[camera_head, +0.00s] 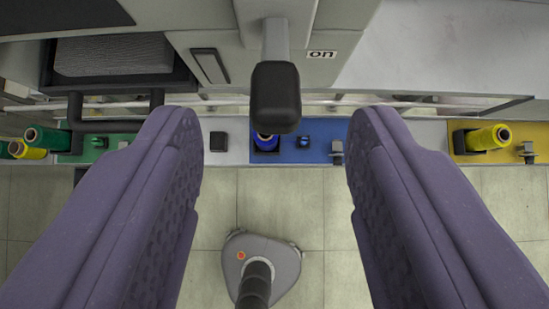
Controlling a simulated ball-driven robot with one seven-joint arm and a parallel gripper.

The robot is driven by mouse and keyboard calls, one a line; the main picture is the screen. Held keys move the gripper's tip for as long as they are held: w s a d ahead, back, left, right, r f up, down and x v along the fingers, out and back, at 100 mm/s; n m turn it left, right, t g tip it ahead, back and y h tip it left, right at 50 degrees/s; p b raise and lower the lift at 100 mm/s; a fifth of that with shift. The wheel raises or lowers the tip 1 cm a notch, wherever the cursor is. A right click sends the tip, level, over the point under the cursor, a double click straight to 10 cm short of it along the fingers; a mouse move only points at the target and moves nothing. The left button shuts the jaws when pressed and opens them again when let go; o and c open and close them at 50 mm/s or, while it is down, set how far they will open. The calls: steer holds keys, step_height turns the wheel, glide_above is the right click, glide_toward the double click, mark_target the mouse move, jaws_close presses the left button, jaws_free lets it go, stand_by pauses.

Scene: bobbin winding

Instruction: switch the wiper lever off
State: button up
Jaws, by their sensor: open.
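The wiper lever (276,95) shows in the head camera view as a grey stem ending in a black knob. It comes out of the grey machine face at top centre, with an "on" label (322,54) to the right of its stem. My gripper (272,128) is open, with one purple finger left and one right of the knob. The knob appears in the gap between the fingers, touching neither in the picture. Its distance in depth is hard to tell. The knob partly covers a blue bobbin behind it.
Beyond is a shelf with a blue mat (345,128), a green mat (118,140) at left and a yellow mat (527,133) at right. Yellow bobbins (489,137) and green bobbins (45,137) lie there. A dark recess (115,55) is upper left. Tiled floor (330,210) is below.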

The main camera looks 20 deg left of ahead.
steer(key=shift+s+d+r, duration=0.1)
steer(key=shift+s+r, duration=0.05)
steer(key=shift+r, duration=0.1)
